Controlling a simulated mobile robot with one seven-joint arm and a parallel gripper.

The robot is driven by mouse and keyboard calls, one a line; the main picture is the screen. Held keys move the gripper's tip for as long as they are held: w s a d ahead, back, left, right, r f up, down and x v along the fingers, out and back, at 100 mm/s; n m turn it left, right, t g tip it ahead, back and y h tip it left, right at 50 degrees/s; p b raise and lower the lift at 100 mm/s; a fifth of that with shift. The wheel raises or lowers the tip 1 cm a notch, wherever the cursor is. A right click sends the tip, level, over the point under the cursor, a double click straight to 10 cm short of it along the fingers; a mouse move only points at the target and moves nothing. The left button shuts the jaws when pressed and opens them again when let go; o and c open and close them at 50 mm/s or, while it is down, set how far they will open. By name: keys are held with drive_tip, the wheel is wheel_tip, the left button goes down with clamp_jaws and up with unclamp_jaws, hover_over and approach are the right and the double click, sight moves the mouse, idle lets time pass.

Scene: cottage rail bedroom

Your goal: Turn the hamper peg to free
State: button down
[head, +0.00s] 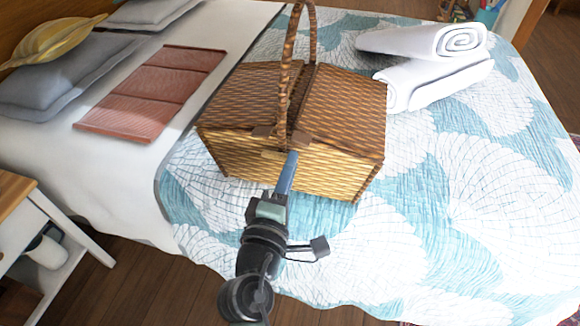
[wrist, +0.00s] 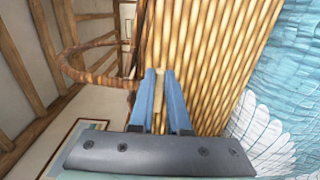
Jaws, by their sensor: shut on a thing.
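A woven wicker hamper (head: 340,160) with two lid flaps and a tall arched handle (head: 290,60) stands on the bed. A small pale wooden peg (head: 272,155) shows on its front wall, just under the lid edge, lying roughly level in the head view. My gripper (head: 291,160) reaches up to this front wall from below. In the wrist view, my gripper's blue fingers (wrist: 161,78) are shut on the peg (wrist: 160,88), which shows as a narrow pale strip between them. The fingers partly hide the peg in the head view. Both lid flaps lie shut.
Rolled white towels (head: 435,65) lie on the patterned quilt (head: 450,210) behind and right of the hamper. A folded reddish cloth (head: 150,95) and grey pillows (head: 60,85) lie to the left. A white bedside table (head: 40,230) stands at the lower left.

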drive_tip(key=c, duration=0.9)
unclamp_jaws()
drive_tip(key=b+v, duration=0.1)
drive_tip(key=v, duration=1.2)
